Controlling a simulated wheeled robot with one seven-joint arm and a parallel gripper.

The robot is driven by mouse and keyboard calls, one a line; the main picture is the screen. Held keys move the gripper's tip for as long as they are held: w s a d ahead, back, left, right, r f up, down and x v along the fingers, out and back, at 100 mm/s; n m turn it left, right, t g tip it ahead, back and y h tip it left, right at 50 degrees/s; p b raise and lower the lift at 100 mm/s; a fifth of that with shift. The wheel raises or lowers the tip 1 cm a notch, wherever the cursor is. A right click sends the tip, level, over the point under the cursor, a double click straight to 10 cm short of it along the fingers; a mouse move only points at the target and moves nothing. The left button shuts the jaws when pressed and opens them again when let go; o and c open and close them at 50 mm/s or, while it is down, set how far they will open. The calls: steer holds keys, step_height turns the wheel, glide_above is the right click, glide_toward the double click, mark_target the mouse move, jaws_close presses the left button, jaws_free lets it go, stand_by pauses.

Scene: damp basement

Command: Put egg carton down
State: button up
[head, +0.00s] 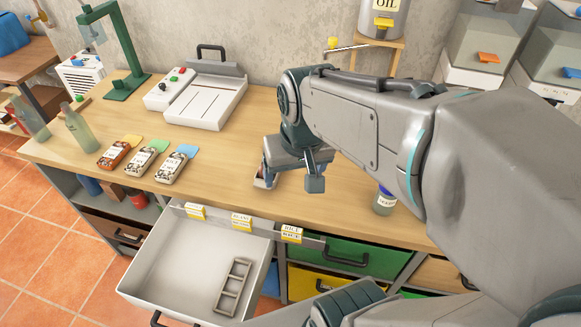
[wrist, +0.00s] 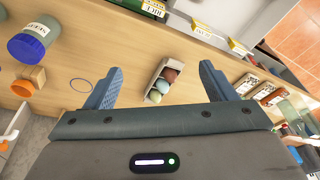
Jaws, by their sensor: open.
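The egg carton (wrist: 154,94) is a small pale tray holding several eggs in brown, greenish and cream. In the wrist view it sits on the wooden counter, between the two spread fingers of my gripper (wrist: 158,74), with space on both sides. In the head view my gripper (head: 292,180) is low over the counter, behind the open drawer. A part of the carton (head: 264,183) shows by its left finger; the rest is hidden. My gripper is open and holds nothing.
An open white drawer (head: 170,262) with a grey divider (head: 232,287) juts out in front of the counter. Three labelled packs (head: 145,158) lie left. A labelled jar (head: 384,201) stands right of my gripper. The counter's middle left (head: 215,150) is free.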

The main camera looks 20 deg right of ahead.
steer(key=shift+n, duration=0.6)
steer(key=s, duration=0.2)
steer(key=s+f, duration=0.1)
steer(key=s, duration=0.1)
